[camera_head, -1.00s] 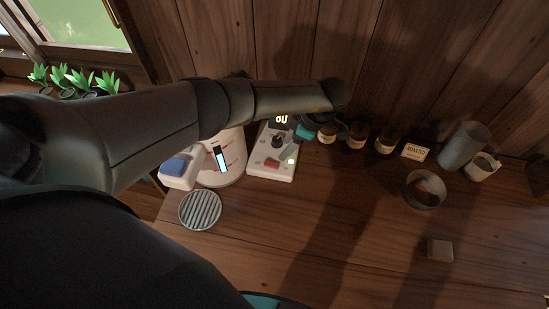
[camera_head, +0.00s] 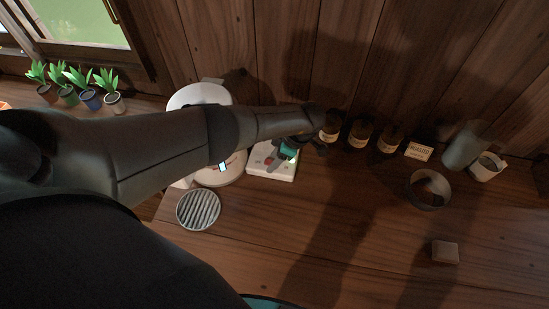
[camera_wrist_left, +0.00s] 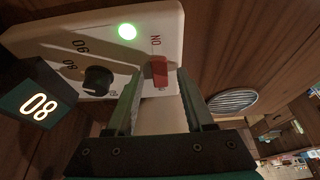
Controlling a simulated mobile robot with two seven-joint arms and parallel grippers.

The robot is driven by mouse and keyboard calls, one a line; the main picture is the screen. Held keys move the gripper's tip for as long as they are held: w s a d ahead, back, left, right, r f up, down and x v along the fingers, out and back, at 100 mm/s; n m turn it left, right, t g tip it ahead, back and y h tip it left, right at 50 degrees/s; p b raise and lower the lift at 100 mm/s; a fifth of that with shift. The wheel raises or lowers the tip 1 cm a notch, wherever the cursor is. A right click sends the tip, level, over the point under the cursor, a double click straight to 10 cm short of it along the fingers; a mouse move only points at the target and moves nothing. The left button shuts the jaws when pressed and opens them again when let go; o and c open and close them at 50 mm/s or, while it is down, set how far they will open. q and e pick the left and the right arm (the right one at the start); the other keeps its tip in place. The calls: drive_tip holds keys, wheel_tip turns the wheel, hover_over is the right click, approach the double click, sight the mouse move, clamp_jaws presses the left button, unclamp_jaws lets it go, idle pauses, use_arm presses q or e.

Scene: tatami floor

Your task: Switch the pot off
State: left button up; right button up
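The white pot (camera_head: 198,95) stands behind my left arm, which hides its middle. Next to it is a white control panel (camera_head: 285,174), partly covered by my left gripper (camera_head: 290,150). In the left wrist view the panel (camera_wrist_left: 150,25) shows a lit green lamp (camera_wrist_left: 127,31), a black dial (camera_wrist_left: 98,80) and a red switch (camera_wrist_left: 159,71) beside the word ON. My left gripper (camera_wrist_left: 158,82) is open, its fingertips apart on either side of the red switch. I cannot tell whether they touch it. My right gripper is out of view.
Brown jars (camera_head: 360,132) stand right of my gripper by the wall. A round grate (camera_head: 198,210) lies in front of the pot. The front middle of the wooden counter is clear.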

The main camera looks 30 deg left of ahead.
use_arm(q)
clamp_jaws()
idle(0.4)
drive_tip(key=shift+s+a+r+h+p, duration=0.15)
drive_tip(key=shift+a+h+p, duration=0.15)
drive_tip(key=shift+h+p, duration=0.3)
drive_tip(key=shift+a+t+h, duration=0.1)
drive_tip(key=shift+t+h, duration=0.2)
drive_tip(key=shift+a+h, duration=0.15)
drive_tip(key=shift+h, duration=0.65)
drive_tip(key=shift+t+h, duration=0.3)
drive_tip(key=shift+h, duration=0.2)
